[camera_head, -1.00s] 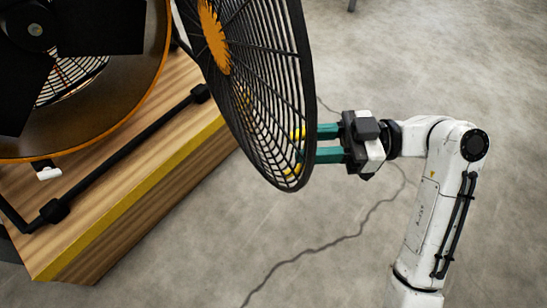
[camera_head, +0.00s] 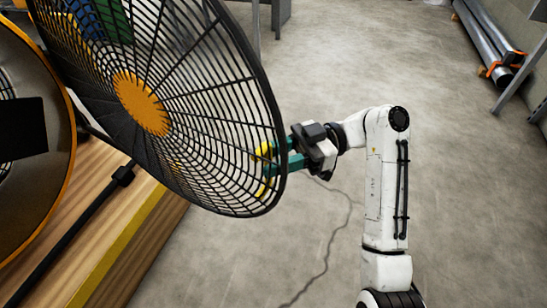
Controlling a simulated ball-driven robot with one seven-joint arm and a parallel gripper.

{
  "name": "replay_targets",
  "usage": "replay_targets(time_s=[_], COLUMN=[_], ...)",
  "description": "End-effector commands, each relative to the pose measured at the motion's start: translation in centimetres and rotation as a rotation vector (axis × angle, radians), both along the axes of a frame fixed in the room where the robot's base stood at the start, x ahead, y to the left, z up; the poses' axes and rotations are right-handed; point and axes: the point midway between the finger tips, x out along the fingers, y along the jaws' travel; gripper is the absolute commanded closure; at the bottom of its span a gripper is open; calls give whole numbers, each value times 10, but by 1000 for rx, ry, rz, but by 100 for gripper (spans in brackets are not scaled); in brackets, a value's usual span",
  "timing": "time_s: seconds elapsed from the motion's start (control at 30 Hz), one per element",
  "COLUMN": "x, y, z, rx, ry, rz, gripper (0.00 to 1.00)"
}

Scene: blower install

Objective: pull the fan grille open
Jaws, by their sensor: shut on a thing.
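The fan grille (camera_head: 215,135) is a round black wire guard with an orange centre disc. It stands swung out at an angle from the fan housing (camera_head: 68,190), leaving a gap between them. My gripper (camera_head: 268,168) is at the grille's right rim, with its green fingers reaching to the wires. It is shut on the grille rim. The yellow fingertips show through the wires, and the exact contact is partly hidden behind them.
The fan stands on a wooden base (camera_head: 125,225) with a yellow edge and a black bar. A cable (camera_head: 328,245) lies on the floor. Metal pipes (camera_head: 487,40) lie at the far right by a wall.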

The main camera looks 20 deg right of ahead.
Motion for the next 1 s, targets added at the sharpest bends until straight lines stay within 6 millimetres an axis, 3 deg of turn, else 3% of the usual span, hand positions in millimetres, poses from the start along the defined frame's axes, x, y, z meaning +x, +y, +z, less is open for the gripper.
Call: replay_targets(time_s=[0.37, 1.0], x=[1, 0], y=[-1, -71], z=[2, 1], rx=[3, 1], ry=[0, 1], rz=[-3, -5], gripper=[63, 63])
